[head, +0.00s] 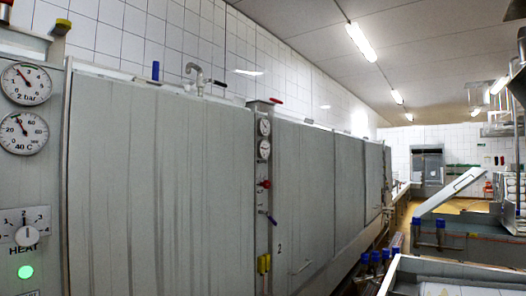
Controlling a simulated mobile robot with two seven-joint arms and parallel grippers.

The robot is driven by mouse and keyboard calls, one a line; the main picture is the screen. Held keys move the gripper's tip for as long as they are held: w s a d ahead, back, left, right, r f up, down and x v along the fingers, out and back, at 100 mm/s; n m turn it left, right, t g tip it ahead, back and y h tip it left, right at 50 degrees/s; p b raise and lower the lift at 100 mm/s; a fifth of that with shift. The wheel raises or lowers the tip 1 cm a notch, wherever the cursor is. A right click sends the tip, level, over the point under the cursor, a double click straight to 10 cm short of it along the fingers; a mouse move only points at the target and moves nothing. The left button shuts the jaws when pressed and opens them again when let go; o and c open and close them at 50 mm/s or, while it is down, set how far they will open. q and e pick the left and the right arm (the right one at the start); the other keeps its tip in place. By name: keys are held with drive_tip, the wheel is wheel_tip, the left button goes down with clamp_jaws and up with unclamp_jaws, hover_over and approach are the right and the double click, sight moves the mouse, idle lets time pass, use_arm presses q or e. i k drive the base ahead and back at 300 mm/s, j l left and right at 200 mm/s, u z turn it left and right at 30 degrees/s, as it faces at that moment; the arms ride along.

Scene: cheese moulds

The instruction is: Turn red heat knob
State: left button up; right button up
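A dial marked HEAT (25,227) is on the grey control panel at the left edge of the head view. Its knob (27,235) looks pale grey, not red, and the scale shows 1, 2 and 3. A small red knob (265,184) sits on the narrow panel between the large grey vats, farther off. Another red piece (5,10) is cut off at the top left corner. Neither of my grippers is in view.
Two gauges (25,84) are above the HEAT dial and a green light (25,272) is below it. Large grey vats (160,180) run along the tiled wall. Blue-capped fittings (375,257) and metal tables (455,275) stand at the right.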

sight(266, 184)
drive_tip(key=u, duration=0.4)
drive_tip(key=i+l+u, duration=0.15)
drive_tip(key=u, duration=0.3)
drive_tip(key=i+l+u, duration=0.1)
drive_tip(key=l+u, duration=0.55)
drive_tip(key=l, duration=0.2)
drive_tip(key=i+l+u, duration=0.2)
drive_tip(key=l, duration=0.25)
drive_tip(key=l+u, duration=0.15)
drive_tip(key=l, duration=2.2)
